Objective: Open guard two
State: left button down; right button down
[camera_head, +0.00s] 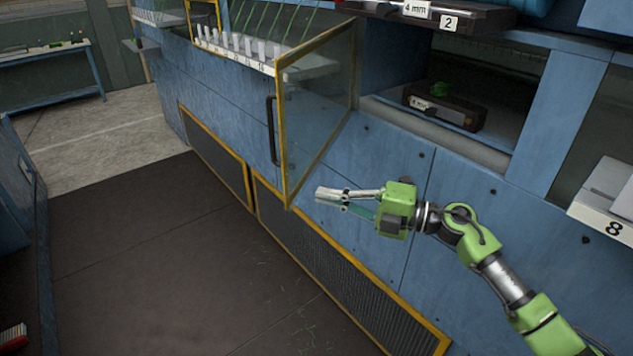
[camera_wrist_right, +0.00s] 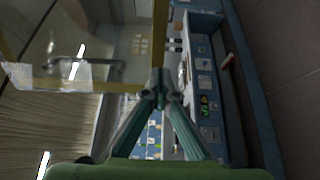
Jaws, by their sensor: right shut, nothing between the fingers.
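Guard two is a clear panel in a yellow frame (camera_head: 316,107), with a dark handle (camera_head: 272,131) on its outer edge. It stands swung out from the blue bench front, left of the opening under the label 2 (camera_head: 450,23). My right gripper (camera_head: 320,197) is shut and empty, just right of the panel's lower corner. In the right wrist view the closed fingertips (camera_wrist_right: 159,82) lie in line with a yellow frame bar (camera_wrist_right: 161,38); I cannot tell whether they touch. My left gripper is out of view.
Inside the open bay sits a dark block (camera_head: 443,107) with a green tuft. A white tray labelled 8 (camera_head: 604,213) juts out at the right. Yellow-edged grilles (camera_head: 340,275) line the bench base. The dark floor mat (camera_head: 150,260) is mostly clear.

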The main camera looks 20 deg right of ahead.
jog(key=shift+p+x, duration=0.4)
jog(key=shift+x, duration=1)
